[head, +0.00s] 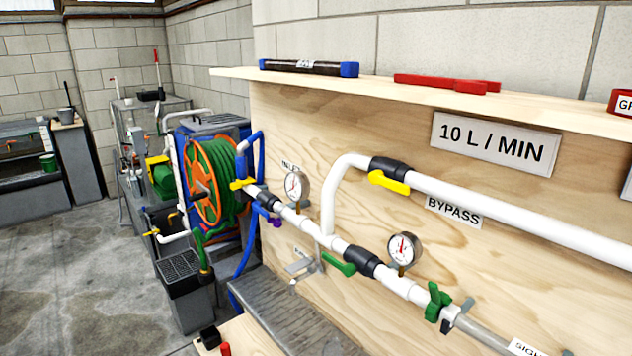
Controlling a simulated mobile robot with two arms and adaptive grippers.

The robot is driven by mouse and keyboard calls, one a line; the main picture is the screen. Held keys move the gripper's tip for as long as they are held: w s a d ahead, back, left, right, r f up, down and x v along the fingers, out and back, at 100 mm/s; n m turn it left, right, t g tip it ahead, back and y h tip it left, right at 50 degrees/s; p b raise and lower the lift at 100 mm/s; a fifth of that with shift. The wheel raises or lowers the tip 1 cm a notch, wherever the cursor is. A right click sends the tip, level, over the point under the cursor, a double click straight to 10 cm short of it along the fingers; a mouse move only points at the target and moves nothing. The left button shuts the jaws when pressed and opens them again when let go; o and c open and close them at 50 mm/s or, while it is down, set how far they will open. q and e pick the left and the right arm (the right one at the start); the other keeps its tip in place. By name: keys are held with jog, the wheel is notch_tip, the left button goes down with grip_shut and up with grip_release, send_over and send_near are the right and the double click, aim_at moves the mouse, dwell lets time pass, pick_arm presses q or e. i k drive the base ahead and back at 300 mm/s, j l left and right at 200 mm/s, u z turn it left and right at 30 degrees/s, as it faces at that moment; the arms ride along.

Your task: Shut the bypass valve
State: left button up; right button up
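The bypass valve has a black body (390,167) on the upper white pipe (500,205), just right of the pipe's bend. Its yellow lever (389,182) sits on the front side and lies about in line with the pipe. The BYPASS label (454,210) is on the wooden panel below the pipe, to the right of the lever. Nothing touches the lever. Neither of my grippers is in view.
The lower pipe carries a green lever (338,264), a green valve (437,301) and two gauges (404,249) (297,186). Another yellow lever (242,184) is at the left. A shelf (430,93) runs above. A hose reel (212,180) stands left; floor (80,270) is open there.

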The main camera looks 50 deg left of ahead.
aim_at(377, 176)
jog(key=u, duration=1.3)
